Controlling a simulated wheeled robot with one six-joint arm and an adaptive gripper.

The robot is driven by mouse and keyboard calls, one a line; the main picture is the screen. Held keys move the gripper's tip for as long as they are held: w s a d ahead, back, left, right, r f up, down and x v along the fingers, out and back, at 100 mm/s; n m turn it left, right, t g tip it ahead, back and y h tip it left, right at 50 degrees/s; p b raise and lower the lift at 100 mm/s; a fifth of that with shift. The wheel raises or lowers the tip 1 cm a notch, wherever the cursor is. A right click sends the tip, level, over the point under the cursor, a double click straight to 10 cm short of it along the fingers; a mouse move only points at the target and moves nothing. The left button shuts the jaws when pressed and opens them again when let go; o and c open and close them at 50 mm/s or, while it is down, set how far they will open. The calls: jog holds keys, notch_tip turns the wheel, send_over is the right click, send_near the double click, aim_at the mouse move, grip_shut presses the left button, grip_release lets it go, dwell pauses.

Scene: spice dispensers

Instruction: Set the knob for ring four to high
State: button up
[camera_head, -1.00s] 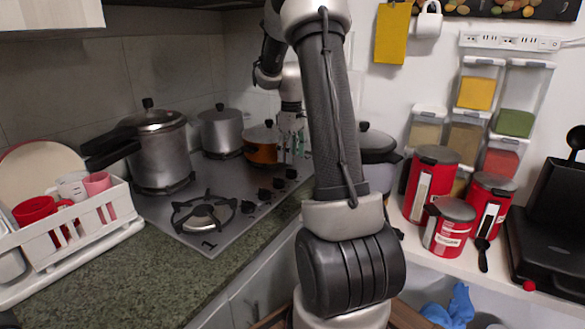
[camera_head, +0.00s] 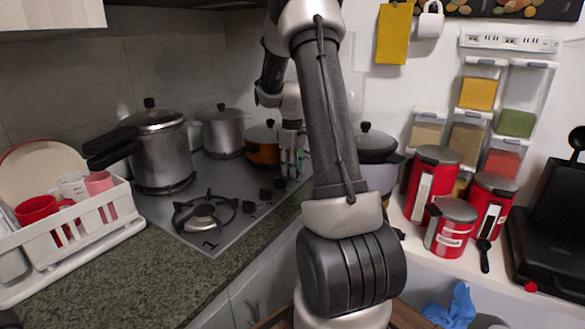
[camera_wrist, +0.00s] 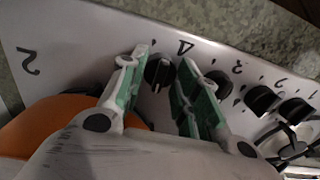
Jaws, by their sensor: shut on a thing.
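The black knob beside the "4" mark (camera_wrist: 159,72) is on the cooktop's edge strip in the wrist view. My gripper (camera_wrist: 156,82) is shut on this knob, with one green-padded finger on each side of it. The neighbouring knob beside the "3" mark (camera_wrist: 219,83) is just outside the right finger. In the head view my gripper (camera_head: 292,155) is down at the far end of the knob row on the cooktop (camera_head: 243,232), and it hides the gripped knob there. The knob's exact setting is hard to read.
Two more knobs (camera_wrist: 262,100) follow to the right in the wrist view. An orange pot (camera_head: 263,145) stands close to my gripper, with a steel pot (camera_head: 222,132) and a pressure cooker (camera_head: 162,155) to the left. A bare burner (camera_head: 204,218) lies in front.

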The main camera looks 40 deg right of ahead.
jog(key=shift+m, duration=0.4)
jog(key=m, duration=0.4)
jog(key=shift+m, duration=0.3)
jog(key=m, duration=0.4)
jog(key=shift+m, duration=0.3)
jog(key=o, duration=1.1)
jog(key=shift+r, duration=0.1)
